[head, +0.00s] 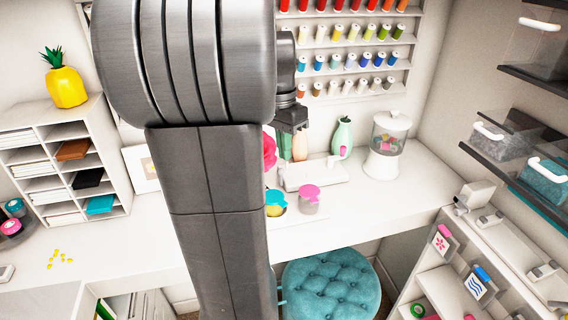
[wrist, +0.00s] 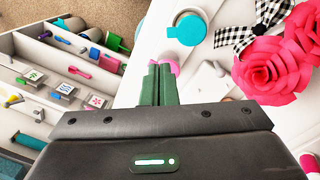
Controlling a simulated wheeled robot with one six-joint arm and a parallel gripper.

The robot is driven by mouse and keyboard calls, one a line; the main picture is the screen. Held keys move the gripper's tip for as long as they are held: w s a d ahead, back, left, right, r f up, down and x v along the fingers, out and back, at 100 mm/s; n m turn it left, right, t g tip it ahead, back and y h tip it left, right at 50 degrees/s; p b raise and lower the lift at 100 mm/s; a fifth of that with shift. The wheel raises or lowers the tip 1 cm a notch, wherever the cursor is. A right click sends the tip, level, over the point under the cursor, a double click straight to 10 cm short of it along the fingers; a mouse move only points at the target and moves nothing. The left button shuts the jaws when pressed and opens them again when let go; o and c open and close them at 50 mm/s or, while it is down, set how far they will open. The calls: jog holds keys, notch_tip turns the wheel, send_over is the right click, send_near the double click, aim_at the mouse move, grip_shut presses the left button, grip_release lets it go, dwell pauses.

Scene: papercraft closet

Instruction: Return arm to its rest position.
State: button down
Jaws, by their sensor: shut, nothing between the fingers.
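My arm (head: 205,180) rises large through the left-middle of the head view and hides part of the desk and wall. My gripper (wrist: 160,75) shows in the wrist view with its two green fingers together, shut and empty. In the head view its dark body hangs at the right of the arm, above the white desk (head: 370,205). In the wrist view the fingertips overlap a pink-lidded jar (wrist: 173,67) behind them; I cannot tell the gap.
A teal-lidded jar (wrist: 187,28) and pink paper roses (wrist: 272,68) are near the gripper in the wrist view. A candy dispenser (head: 387,145) stands on the desk. Thread racks (head: 345,47) line the wall. A shelf unit (head: 490,260) is at right; a teal stool (head: 332,288) sits below.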

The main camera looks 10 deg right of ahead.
jog(key=shift+r, duration=0.3)
jog(key=b, duration=0.1)
send_over(285, 205)
jog(key=f, duration=1.2)
jog(key=shift+w+a+f, duration=0.1)
jog(key=shift+w+f, duration=0.15)
jog(key=shift+f, duration=0.15)
jog(key=shift+f+b, duration=1)
jog(key=shift+f, duration=0.05)
jog(key=shift+r, duration=0.1)
